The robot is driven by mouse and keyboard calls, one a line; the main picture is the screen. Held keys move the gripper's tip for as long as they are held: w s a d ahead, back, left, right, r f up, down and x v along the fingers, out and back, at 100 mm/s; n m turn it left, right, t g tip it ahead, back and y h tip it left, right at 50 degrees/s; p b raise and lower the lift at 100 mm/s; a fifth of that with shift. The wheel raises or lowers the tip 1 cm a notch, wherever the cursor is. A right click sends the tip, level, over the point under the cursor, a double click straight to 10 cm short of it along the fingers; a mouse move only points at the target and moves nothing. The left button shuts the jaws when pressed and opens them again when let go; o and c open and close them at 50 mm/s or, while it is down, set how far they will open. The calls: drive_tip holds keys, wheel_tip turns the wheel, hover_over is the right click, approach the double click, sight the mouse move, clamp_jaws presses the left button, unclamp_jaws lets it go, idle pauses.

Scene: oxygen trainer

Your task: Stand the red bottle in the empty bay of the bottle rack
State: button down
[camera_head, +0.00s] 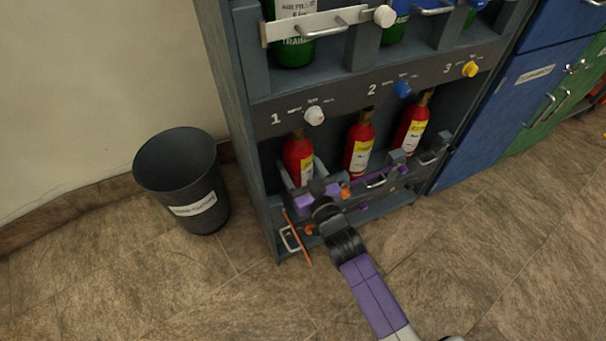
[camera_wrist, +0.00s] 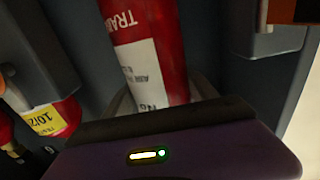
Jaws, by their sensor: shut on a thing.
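The red bottle (camera_head: 298,158) stands roughly upright in bay 1, the left bay of the lower row of the bottle rack (camera_head: 262,92). Its base is hidden in the head view. My gripper (camera_head: 322,192) is at the front of that bay, low against the bottle, and shut on it; the fingers are mostly hidden. In the wrist view the red bottle (camera_wrist: 158,50) fills the middle, with a white label and part of a grey cradle (camera_wrist: 203,88) around it. I cannot tell whether its base rests on the bay floor.
Bays 2 and 3 hold red bottles (camera_head: 359,146) (camera_head: 411,125) behind gates with handles. Green bottles (camera_head: 293,53) stand above. A dark bin (camera_head: 180,180) stands left on open floor; blue cabinets (camera_head: 510,115) are right.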

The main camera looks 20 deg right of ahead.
sight(297, 169)
drive_tip(key=shift+w+f+b, duration=0.35)
drive_tip(key=shift+f+b, duration=0.4)
drive_tip(key=shift+b, duration=0.2)
drive_tip(key=shift+w+f+b, duration=0.35)
drive_tip(key=shift+f+b, duration=0.35)
drive_tip(key=shift+b, duration=0.2)
drive_tip(key=shift+f, duration=0.15)
drive_tip(key=shift+c, duration=1.3)
unclamp_jaws()
drive_tip(key=shift+s+f, duration=0.1)
drive_tip(key=shift+f, duration=0.15)
drive_tip(key=shift+r, duration=0.25)
drive_tip(key=s+p, duration=0.5)
drive_tip(key=s, duration=0.7)
drive_tip(key=shift+f+p, duration=0.15)
drive_tip(key=shift+p, duration=0.15)
drive_tip(key=shift+s, duration=0.1)
